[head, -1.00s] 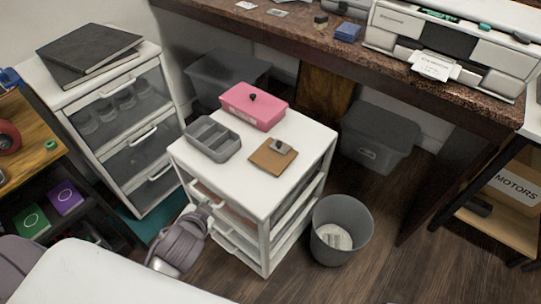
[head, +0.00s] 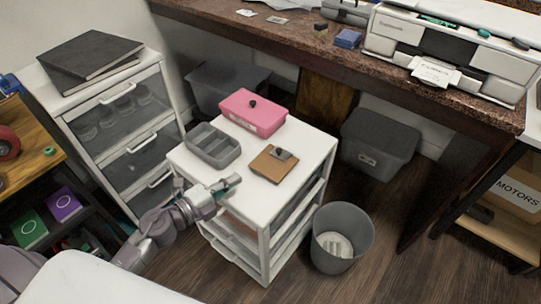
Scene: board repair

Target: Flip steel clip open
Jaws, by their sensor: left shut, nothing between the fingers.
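A brown board (head: 273,165) lies on top of the white drawer cart (head: 250,208). The small grey steel clip (head: 281,154) sits on the board near its back right part; it is too small to tell whether it is open or shut. My left gripper (head: 233,181) is over the front left edge of the cart top. It is shut and empty, apart from the board and to its left. My right gripper is not in view.
A grey divided tray (head: 212,150) and a pink box (head: 254,118) with a black knob stand on the cart top behind my gripper. A grey bin (head: 341,222) stands right of the cart. The cart top's front right is clear.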

